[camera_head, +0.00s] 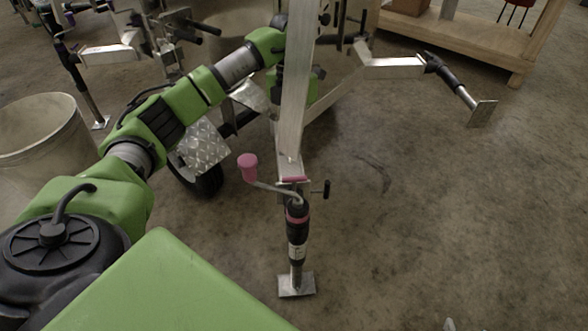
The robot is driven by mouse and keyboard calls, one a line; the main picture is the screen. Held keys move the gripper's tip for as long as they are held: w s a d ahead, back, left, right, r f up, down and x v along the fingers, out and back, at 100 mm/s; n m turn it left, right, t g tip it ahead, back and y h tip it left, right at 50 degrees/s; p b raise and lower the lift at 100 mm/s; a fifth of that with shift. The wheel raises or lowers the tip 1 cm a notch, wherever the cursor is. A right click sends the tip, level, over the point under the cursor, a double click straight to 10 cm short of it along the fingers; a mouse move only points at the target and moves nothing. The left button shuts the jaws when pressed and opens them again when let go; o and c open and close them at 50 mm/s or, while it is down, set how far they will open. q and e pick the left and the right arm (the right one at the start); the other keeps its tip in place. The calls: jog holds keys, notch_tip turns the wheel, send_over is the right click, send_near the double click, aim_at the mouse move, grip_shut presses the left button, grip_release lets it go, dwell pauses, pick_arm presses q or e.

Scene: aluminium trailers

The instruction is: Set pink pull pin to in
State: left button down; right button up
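A trailer jack with pink markings (296,240) stands upright at the front end of an aluminium beam (296,90), its foot plate on the floor. A black T-shaped pull pin handle (322,189) sticks out to the right of the jack's top, beside a pink strip on the bracket. I cannot tell how deep the pin sits. A crank with a pink knob (248,167) reaches out to the left. My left arm stretches up from the left, its far end partly behind the beam, well above the pin. I cannot make out its gripper. My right gripper is not in view.
A wheel under a diamond-plate fender (203,147) stands left of the jack. A large bin (40,130) is at the left. Another jack (452,80) sticks out at the upper right, near a wooden bench (465,45).

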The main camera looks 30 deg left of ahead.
aim_at(294, 179)
pick_arm(q)
jog(key=f, duration=0.2)
jog(key=f+b, duration=0.1)
jog(key=f, duration=0.1)
jog(key=s+d+f, duration=0.1)
jog(key=f, duration=0.1)
jog(key=shift+f+b, duration=0.35)
jog(key=shift+f, duration=0.25)
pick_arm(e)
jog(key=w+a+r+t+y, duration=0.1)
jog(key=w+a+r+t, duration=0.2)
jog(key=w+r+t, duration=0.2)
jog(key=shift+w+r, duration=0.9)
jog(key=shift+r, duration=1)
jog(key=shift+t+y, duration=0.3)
pick_arm(q)
jog(key=shift+f, duration=0.4)
notch_tip(294, 179, down, 3)
jog(key=shift+f+b, duration=0.1)
jog(key=shift+b, duration=0.45)
jog(key=shift+s+f, duration=0.1)
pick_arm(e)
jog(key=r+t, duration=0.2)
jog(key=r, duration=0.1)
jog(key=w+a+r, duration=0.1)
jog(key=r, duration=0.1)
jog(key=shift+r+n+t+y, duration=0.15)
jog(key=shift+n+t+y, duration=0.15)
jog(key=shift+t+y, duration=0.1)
